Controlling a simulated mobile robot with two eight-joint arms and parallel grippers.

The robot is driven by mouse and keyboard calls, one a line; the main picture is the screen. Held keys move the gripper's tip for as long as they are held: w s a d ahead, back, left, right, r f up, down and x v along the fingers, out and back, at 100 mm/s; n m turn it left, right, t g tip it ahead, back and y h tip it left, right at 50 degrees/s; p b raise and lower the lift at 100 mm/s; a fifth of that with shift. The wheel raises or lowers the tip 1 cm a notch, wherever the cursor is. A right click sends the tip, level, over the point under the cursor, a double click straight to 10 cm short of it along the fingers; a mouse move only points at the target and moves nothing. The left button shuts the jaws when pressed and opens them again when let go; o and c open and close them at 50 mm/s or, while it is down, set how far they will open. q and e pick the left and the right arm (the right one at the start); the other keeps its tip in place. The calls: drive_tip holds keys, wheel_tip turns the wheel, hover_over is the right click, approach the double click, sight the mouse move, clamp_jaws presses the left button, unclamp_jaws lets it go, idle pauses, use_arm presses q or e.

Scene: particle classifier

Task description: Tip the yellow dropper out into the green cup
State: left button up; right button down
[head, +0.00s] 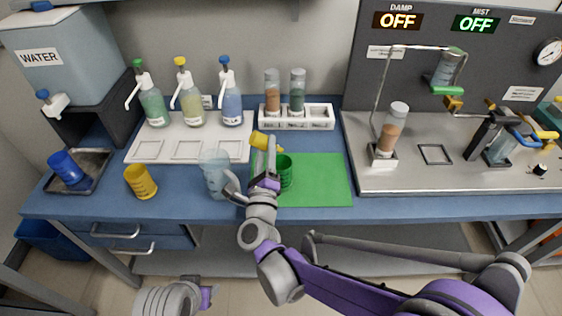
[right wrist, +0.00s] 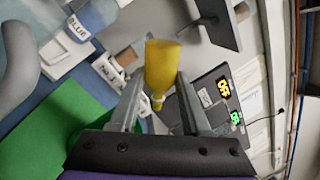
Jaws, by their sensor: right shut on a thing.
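The yellow dropper (head: 260,140) is held in my right gripper (head: 264,160), above the work table. In the right wrist view the dropper (right wrist: 161,62) sits between the two fingers of the right gripper (right wrist: 158,88), which is shut on it. The green cup (head: 286,172) stands upright on the green mat (head: 325,180), just right of and below the gripper, partly hidden behind my gripper and wrist. Its inside is not visible in the head view. Only a grey and purple part of my left arm shows at the bottom; its gripper is not in view.
A clear measuring jug (head: 214,172) stands close left of my right gripper, and a yellow cup (head: 140,181) is further left. Pump bottles (head: 190,105) and a vial rack (head: 318,118) stand behind. The right of the mat is clear, up to the metal rig (head: 435,180).

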drive_tip(key=shift+d+r+m, duration=0.15)
drive_tip(key=shift+r+m, duration=0.1)
drive_tip(key=shift+m, duration=0.45)
idle(1.5)
idle(0.8)
